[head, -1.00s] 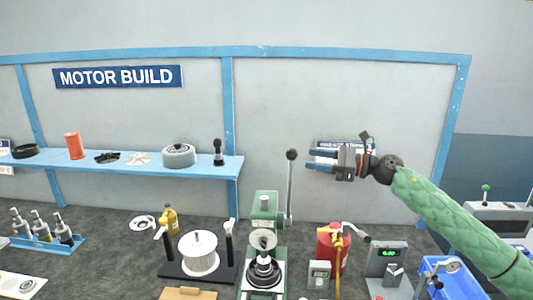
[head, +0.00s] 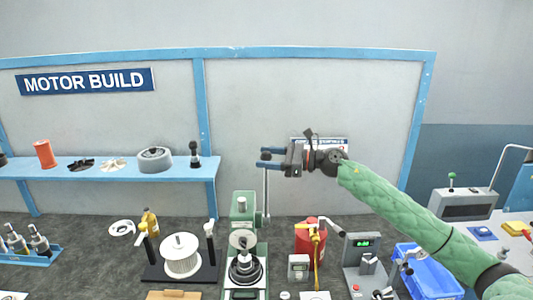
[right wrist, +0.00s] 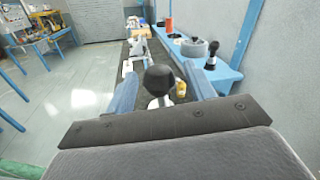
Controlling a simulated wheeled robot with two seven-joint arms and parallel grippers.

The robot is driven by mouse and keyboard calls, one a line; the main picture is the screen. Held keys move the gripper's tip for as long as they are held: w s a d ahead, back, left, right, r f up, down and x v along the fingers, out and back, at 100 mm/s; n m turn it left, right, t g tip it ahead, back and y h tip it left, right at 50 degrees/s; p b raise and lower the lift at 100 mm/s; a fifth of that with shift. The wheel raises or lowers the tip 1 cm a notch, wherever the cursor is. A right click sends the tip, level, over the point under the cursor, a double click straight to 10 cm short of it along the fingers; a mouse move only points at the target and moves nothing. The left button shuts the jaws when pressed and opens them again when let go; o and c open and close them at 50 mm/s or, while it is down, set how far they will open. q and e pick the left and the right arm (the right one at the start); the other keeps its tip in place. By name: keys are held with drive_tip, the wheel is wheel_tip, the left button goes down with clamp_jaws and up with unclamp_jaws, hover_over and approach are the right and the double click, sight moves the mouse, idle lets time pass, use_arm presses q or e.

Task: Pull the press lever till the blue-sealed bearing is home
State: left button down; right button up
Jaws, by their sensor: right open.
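The green arbor press (head: 243,205) stands on the bench, its upright lever rod (head: 265,192) rising at its right side. My right gripper (head: 266,158) is open at the top of this lever, fingers pointing left. It hides the knob in the head view. In the right wrist view the black lever knob (right wrist: 158,79) sits between the two open blue fingers; contact cannot be told. Under the ram, a dark stacked part (head: 245,268) sits on the press bed. I cannot make out a blue seal on it. My left gripper is out of view.
A white ribbed rotor on a black stand (head: 181,260) is left of the press. A red canister (head: 305,238) and a grey meter (head: 298,265) are close on its right. A blue shelf (head: 120,170) runs behind, and a blue bin (head: 430,280) lies far right.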

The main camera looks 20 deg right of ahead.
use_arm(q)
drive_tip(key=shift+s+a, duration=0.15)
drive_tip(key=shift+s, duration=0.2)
use_arm(e)
drive_tip(key=shift+w+a, duration=0.1)
drive_tip(key=shift+a, duration=0.2)
drive_tip(key=shift+d, duration=0.1)
drive_tip(key=shift+c, duration=0.2)
clamp_jaws()
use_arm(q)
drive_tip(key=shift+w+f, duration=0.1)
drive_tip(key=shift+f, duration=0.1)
use_arm(e)
drive_tip(key=shift+f, duration=0.1)
